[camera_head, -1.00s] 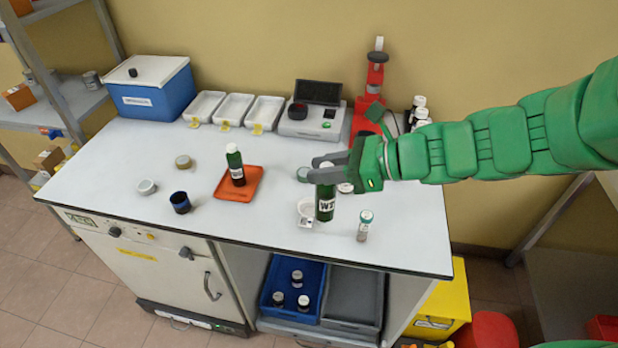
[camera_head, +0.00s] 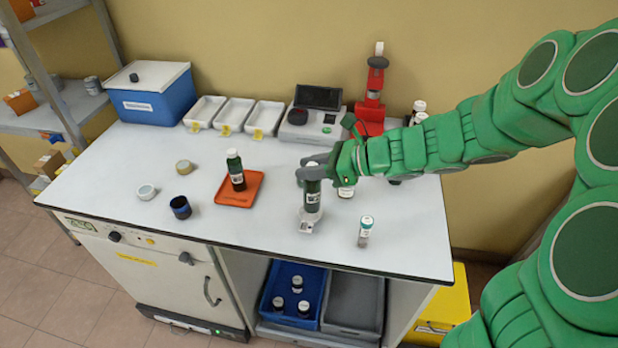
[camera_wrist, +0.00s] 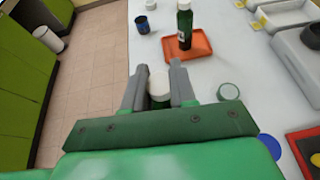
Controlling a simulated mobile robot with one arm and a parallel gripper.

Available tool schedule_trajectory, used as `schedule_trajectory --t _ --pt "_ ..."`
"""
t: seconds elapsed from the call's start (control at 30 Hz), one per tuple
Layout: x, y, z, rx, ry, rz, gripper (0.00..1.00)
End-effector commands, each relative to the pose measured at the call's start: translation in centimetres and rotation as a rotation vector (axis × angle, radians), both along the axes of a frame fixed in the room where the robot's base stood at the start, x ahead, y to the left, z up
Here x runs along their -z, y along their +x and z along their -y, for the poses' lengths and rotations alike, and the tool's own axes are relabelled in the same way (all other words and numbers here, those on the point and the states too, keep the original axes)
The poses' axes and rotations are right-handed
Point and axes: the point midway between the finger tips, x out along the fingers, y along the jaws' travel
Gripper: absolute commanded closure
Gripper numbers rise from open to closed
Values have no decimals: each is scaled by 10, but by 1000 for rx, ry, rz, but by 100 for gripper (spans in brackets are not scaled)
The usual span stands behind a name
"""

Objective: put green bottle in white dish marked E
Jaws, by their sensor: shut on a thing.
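My gripper (camera_head: 314,174) is shut on a dark green bottle (camera_head: 312,198) with a white label, held upright near the front of the bench. The tag's letter is too small to read. In the wrist view, the bottle's pale cap (camera_wrist: 159,84) shows between the fingers (camera_wrist: 157,78), and the dish is hidden. A second green bottle (camera_head: 236,172) stands on an orange tray (camera_head: 252,190).
A small capped vial (camera_head: 365,230) stands right of the dish. Three white trays (camera_head: 234,112), a blue box (camera_head: 152,98) and a red instrument (camera_head: 372,95) line the back.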

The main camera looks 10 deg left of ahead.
Motion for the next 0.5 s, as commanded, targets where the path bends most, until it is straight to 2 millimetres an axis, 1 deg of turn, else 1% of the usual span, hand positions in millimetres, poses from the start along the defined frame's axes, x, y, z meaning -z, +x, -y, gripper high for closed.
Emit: schedule_trajectory --t 0.1,0.37,0.5 --pt "6 5 -3 -1 0 2 100" --pt "15 11 -6 0 0 0 100" --pt "32 12 -6 1 -1 -4 100"
